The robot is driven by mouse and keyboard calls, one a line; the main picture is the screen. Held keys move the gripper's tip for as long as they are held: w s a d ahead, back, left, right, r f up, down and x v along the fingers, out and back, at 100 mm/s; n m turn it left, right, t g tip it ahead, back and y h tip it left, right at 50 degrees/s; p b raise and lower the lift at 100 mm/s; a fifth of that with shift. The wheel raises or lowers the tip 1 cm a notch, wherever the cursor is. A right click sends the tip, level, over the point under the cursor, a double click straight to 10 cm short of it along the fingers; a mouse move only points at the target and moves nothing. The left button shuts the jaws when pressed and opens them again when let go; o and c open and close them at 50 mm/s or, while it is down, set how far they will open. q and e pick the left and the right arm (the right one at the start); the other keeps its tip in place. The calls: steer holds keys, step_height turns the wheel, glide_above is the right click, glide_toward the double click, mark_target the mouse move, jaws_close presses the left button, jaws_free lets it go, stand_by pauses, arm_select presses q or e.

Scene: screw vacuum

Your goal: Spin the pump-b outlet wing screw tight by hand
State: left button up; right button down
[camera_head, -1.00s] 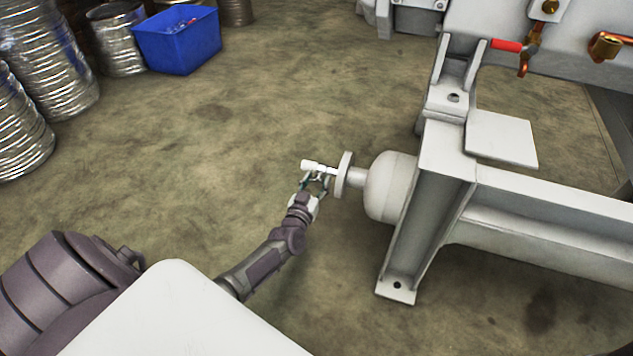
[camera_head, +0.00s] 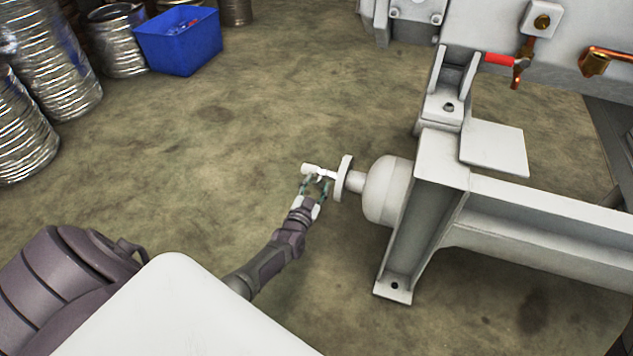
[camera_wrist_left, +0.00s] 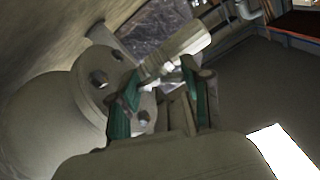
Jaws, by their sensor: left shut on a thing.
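The pale wing screw (camera_head: 312,168) sticks out to the left of a round flange (camera_head: 343,178) on the white rounded pump outlet (camera_head: 387,190) in the head view. My left gripper (camera_head: 314,182) reaches up from below, shut on the screw just left of the flange. In the left wrist view the screw (camera_wrist_left: 180,57) lies tilted between the green-padded fingers of the left gripper (camera_wrist_left: 160,90), and the bolted flange (camera_wrist_left: 108,88) stands beside it. The fingers hide part of the screw. My right gripper is not in view.
A white steel frame (camera_head: 430,210) stands right of the outlet. A red-handled valve (camera_head: 503,60) is on the machine at top right. A blue bin (camera_head: 178,42) and shiny metal drums (camera_head: 50,60) stand at the back left. The floor between is clear.

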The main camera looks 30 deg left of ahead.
arm_select(q)
steer(key=shift+m, duration=0.9)
steer(key=shift+p, duration=0.3)
steer(key=o, duration=1.2)
steer(key=shift+v, duration=3.8)
